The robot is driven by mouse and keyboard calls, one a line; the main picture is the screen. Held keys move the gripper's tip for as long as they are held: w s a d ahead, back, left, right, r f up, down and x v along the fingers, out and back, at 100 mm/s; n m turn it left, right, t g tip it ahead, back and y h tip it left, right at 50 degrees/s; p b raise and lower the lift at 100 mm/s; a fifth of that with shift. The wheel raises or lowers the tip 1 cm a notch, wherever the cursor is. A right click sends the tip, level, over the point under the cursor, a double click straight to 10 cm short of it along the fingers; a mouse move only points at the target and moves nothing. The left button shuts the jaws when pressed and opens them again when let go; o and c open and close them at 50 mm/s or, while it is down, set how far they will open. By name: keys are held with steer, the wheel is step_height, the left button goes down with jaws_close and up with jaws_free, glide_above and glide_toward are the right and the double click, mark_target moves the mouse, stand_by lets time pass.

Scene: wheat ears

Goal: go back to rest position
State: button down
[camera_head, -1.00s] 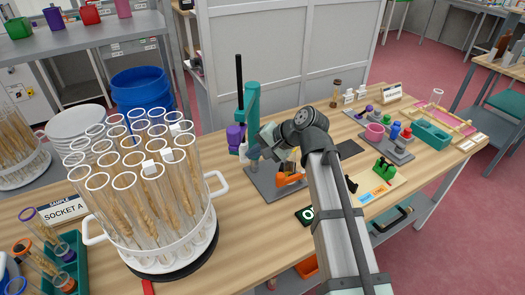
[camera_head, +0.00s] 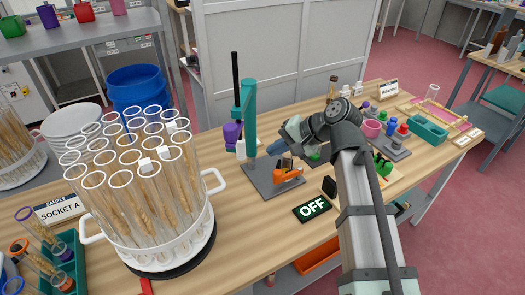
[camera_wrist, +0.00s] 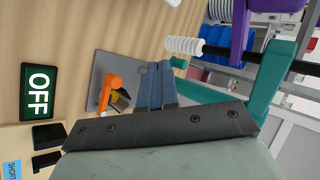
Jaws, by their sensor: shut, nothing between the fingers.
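My gripper (camera_head: 278,147) is shut and empty, its blue-grey fingers together. In the head view it hangs above the table, just right of the teal stand (camera_head: 249,118) and over the far edge of the grey base plate (camera_head: 264,181). In the wrist view the closed fingers (camera_wrist: 156,85) point across the grey plate, with an orange clamp-like part (camera_wrist: 107,88) beside them. The same orange part (camera_head: 288,172) lies on the plate in the head view. My wrist hides part of the table behind it.
A white rack of tall glass tubes with wheat ears (camera_head: 165,255) stands at the left. An OFF sign (camera_head: 312,208) lies in front of the plate. Coloured knobs on a grey tray (camera_head: 397,145) and a teal tray (camera_head: 428,130) stand at the right.

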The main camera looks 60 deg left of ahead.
steer(key=shift+v, duration=2.45)
steer(key=shift+d, duration=0.15)
steer(key=w+d+f+m+t+h, duration=0.2)
steer(key=w+d+f+m+t, duration=0.2)
steer(key=w+d+f, duration=1.7)
steer(key=w+d+f+m+t+h, duration=0.1)
steer(key=w+d+f, duration=0.1)
steer(key=d+f, duration=0.6)
steer(key=w+d+f+m+h, duration=0.1)
steer(key=w+d+f, duration=0.25)
steer(key=d, duration=0.95)
steer(key=w+d+f+m+t+h, duration=0.1)
steer(key=w+d+f+h, duration=0.1)
steer(key=d+f, duration=0.6)
steer(key=s+d+f+h, duration=0.1)
steer(key=s+d+f, duration=0.1)
steer(key=d, duration=0.5)
steer(key=s+d+f, duration=0.2)
steer(key=d, duration=0.5)
steer(key=s+f+g, duration=0.3)
steer(key=s+f, duration=0.7)
steer(key=s, duration=0.5)
steer(key=s+f+g, duration=0.4)
steer(key=s+f, duration=0.6)
steer(key=s, duration=0.4)
steer(key=shift+s+m, duration=0.3)
steer(key=shift+s, duration=0.1)
